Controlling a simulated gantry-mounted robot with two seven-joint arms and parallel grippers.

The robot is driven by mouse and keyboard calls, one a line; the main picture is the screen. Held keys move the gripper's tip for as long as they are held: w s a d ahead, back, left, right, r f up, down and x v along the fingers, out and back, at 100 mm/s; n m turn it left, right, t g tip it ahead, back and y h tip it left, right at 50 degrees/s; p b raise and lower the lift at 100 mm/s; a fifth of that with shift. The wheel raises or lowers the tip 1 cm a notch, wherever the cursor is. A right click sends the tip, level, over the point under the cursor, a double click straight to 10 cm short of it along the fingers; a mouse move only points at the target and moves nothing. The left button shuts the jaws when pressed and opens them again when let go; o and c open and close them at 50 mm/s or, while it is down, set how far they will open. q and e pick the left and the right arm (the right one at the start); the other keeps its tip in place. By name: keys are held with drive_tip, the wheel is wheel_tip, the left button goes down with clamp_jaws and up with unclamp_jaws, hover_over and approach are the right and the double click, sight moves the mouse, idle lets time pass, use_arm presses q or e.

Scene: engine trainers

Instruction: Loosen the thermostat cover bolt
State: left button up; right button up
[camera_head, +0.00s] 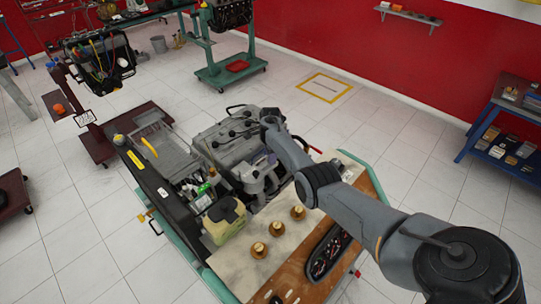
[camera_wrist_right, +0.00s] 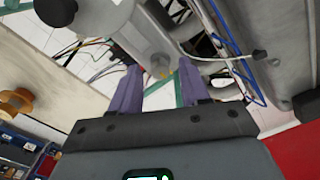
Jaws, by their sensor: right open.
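The grey engine trainer (camera_head: 232,137) stands on a green-framed cart in the head view. My right arm reaches over it from the lower right. My right gripper (camera_head: 271,159) is at the engine's near right side, partly hidden by my own arm. In the right wrist view its two purple fingers (camera_wrist_right: 159,70) are apart with nothing held between them. My left gripper is not in view.
Several brass-coloured pieces (camera_head: 277,228) stand on the cart's worktop, beside a black tray (camera_head: 328,256) of small parts. A yellowish container (camera_head: 224,218) sits at the engine's front. Blue cables (camera_wrist_right: 232,50) hang right of the fingers.

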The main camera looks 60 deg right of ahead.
drive_tip(key=shift+f, duration=0.1)
drive_tip(key=shift+c, duration=0.4)
clamp_jaws()
